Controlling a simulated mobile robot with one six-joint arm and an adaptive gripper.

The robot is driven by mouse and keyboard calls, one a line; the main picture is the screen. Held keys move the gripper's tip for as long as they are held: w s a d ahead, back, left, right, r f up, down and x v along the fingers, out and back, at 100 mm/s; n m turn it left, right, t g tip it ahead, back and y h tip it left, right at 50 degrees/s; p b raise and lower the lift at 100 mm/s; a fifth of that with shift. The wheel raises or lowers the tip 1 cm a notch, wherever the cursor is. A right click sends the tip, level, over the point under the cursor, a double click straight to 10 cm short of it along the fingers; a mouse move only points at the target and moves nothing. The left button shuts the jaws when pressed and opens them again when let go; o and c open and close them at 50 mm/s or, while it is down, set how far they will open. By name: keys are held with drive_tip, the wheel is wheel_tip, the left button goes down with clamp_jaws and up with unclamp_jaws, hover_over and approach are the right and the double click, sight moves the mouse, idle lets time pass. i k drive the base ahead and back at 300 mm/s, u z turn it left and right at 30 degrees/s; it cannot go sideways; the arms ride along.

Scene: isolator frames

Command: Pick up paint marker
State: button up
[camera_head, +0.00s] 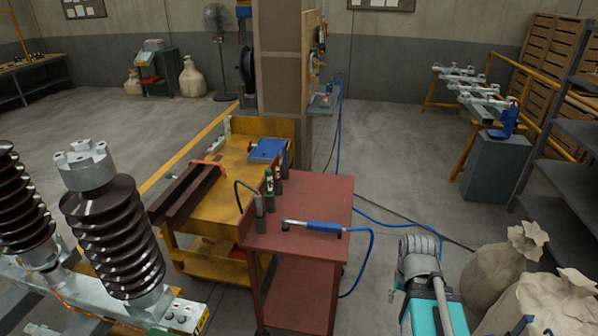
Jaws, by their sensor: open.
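Several slim upright items stand at the left rear of the red cart top (310,190). Among them are a green-bodied item (270,197) and a dark one with a pale tip (278,180). A grey cylinder (260,208) with a thin dark cable stands at the left edge. Any of the slim items may be the paint marker, but they are too small to tell which. My gripper is not seen. A grey and teal body at the lower right seems to be part of me, apart from the cart.
A blue-handled tool (322,227) with a blue hose (371,255) lies near the cart's front. A yellow cart (232,172) stands behind left. Brown ribbed insulators (112,235) stand left, sacks (503,262) at right. The hose and a dark cable cross the floor.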

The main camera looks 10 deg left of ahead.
sight(278, 178)
drive_tip(key=z, duration=0.1)
drive_tip(key=i, duration=0.8)
drive_tip(key=u, duration=0.5)
drive_tip(key=i, duration=0.85)
drive_tip(key=u, duration=0.6)
drive_tip(key=k, duration=0.9)
drive_tip(key=u, duration=0.15)
drive_tip(key=i, duration=0.55)
